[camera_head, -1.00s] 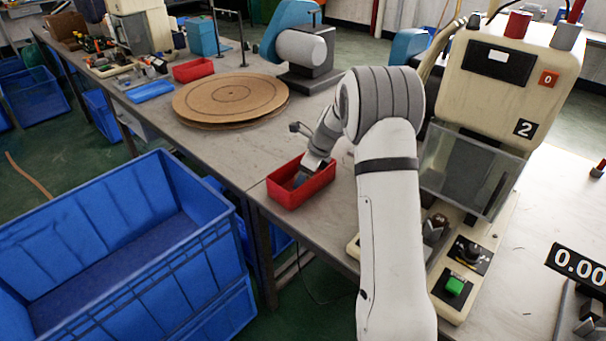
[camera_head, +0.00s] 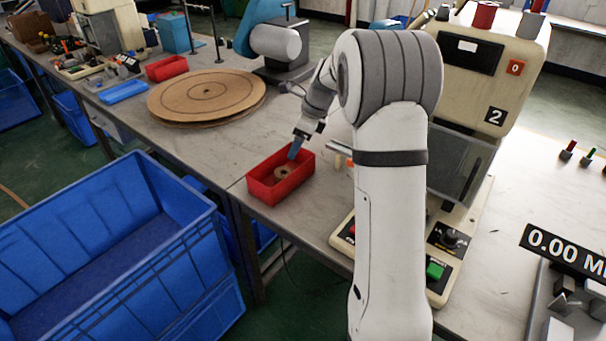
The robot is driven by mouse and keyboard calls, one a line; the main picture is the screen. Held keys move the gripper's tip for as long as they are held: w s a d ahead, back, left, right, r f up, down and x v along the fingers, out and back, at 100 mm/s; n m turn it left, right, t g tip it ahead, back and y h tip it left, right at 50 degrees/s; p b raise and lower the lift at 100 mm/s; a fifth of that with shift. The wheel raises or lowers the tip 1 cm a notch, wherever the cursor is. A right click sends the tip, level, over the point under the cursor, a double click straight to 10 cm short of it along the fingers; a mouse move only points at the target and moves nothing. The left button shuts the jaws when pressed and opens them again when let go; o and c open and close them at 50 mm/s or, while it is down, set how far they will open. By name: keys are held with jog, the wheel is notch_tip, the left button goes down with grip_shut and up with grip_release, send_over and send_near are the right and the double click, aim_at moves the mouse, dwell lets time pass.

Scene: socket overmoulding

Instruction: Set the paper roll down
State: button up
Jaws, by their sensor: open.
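A small tan ring-shaped roll (camera_head: 283,172), which looks like the paper roll, lies inside the red bin (camera_head: 262,190) on the bench, with its centre hole facing up. My gripper (camera_head: 295,151) points down just above the roll, over the back part of the bin. Its blue fingers are open, with nothing seen between them. The roll looks apart from the fingers, though the gap is small in the picture.
A stack of round cardboard discs (camera_head: 207,95) lies behind the bin. The cream machine marked 2 (camera_head: 470,100) stands to the right of my arm. A large blue crate (camera_head: 110,240) is at the lower left. Bare bench lies between discs and bin.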

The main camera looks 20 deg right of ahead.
jog(key=s+a+r+n+h, duration=0.1)
jog(key=s+a+n, duration=0.1)
jog(key=s+n, duration=1)
jog(key=s+a+r+n+h, duration=0.2)
jog(key=s+n, duration=0.9)
jog(key=s, duration=1.1)
jog(key=shift+a+n+h, duration=0.3)
jog(key=shift+a+n, duration=0.05)
jog(key=shift+n, duration=0.05)
jog(key=shift+r, duration=0.15)
